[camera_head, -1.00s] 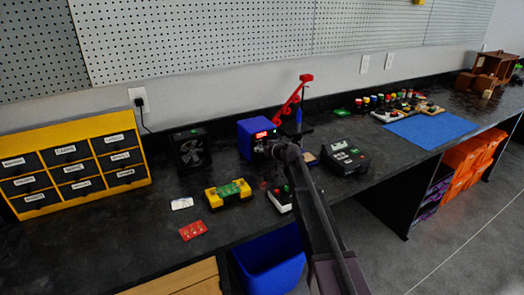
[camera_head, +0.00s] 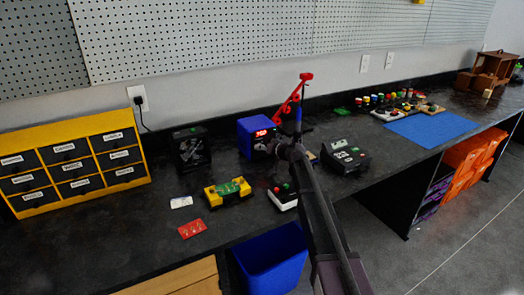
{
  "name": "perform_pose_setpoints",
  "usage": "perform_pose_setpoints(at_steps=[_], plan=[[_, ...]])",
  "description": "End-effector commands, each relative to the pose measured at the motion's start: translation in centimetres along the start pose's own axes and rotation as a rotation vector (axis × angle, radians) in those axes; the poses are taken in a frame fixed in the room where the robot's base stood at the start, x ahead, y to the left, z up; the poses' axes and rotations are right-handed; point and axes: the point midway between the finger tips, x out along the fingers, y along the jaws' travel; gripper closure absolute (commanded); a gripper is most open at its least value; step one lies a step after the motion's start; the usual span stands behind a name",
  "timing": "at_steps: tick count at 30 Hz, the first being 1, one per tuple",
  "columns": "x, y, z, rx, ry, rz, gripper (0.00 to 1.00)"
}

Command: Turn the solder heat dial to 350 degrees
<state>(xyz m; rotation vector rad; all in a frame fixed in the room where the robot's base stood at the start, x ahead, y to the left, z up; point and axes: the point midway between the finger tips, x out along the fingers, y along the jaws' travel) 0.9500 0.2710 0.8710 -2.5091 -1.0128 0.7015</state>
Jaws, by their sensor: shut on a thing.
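The blue solder station (camera_head: 248,140) stands on the black bench against the back wall. A lit red display (camera_head: 262,132) shows on its front, too small to read with certainty. My gripper (camera_head: 277,148) is at the lower front of the station, where the heat dial would be. It is shut on what appears to be the dial, which the gripper and my arm hide. The red holder arm (camera_head: 295,98) with a blue part (camera_head: 298,115) rises just right of the station.
A black fan unit (camera_head: 190,148) stands left of the station. A yellow-and-green board holder (camera_head: 228,192), a white box (camera_head: 283,197) and a black device (camera_head: 345,157) lie around my arm. Yellow drawers (camera_head: 75,170) are far left. A blue bin (camera_head: 270,262) sits below the bench edge.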

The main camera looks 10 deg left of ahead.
Motion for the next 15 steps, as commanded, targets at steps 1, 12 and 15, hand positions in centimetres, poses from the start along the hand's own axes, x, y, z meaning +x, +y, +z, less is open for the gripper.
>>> perform_pose_setpoints(at_steps=[1, 12, 15], plan=[[0.19, 0.27, 0.11, 0.037, 0.004, -0.015, 1.00], [0.19, 0.38, 0.18, 0.322, 0.025, -0.137, 1.00], [0.18, 0.35, 0.17, 0.378, 0.029, -0.161, 1.00]])
